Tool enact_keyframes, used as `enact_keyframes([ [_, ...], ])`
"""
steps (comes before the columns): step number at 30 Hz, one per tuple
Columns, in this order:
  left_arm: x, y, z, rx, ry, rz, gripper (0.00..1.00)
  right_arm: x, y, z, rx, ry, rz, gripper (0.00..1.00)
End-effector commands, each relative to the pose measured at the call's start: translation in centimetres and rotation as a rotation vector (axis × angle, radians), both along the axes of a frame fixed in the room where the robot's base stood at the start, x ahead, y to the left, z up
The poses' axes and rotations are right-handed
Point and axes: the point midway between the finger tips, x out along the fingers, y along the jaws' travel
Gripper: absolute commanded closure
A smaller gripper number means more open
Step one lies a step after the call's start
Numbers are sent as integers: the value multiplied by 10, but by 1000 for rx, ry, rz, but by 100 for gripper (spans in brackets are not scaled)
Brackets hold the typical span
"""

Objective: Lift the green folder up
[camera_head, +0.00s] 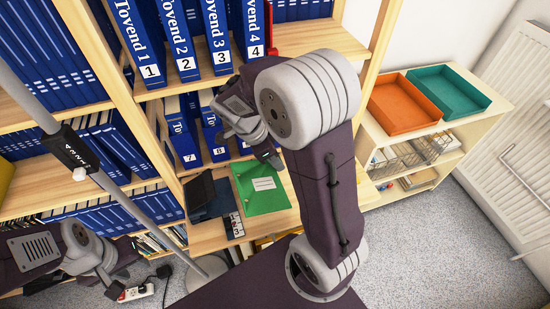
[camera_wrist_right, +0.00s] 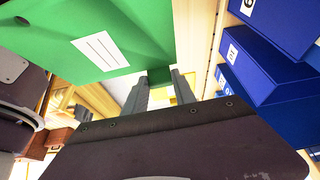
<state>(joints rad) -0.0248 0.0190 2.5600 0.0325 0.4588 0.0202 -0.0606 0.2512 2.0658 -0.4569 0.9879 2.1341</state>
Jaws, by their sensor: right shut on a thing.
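The green folder (camera_head: 258,194), with a white label, shows at the middle of the head view, over the light wooden shelf board (camera_head: 208,238). It also fills the upper left of the right wrist view (camera_wrist_right: 140,30). My right gripper (camera_head: 270,158) is at the folder's far edge. In the right wrist view its fingers (camera_wrist_right: 160,88) are shut on that edge. I cannot tell whether the folder touches the board. My left gripper (camera_head: 117,290) is low at the left, away from the folder; its jaws are too small to read.
Blue numbered binders (camera_head: 184,40) fill the shelves behind. A dark blue folder (camera_head: 205,196) and a black-and-white numbered item (camera_head: 233,225) lie left of the green folder. An orange tray (camera_head: 405,105) and a teal tray (camera_head: 448,90) stand on a low cabinet at right.

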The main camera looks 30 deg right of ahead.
Motion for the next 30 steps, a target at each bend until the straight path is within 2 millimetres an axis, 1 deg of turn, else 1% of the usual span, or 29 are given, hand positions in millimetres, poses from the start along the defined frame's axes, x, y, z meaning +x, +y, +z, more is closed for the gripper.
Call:
enact_keyframes([
  [1,0,0,4,0,0,0,64,0,0,5,0,-1,0,100],
  [16,0,0,22,0,0,0,64,0,0,29,0,-2,0,100],
  [30,0,0,22,0,0,0,64,0,0,30,0,-1,0,100],
])
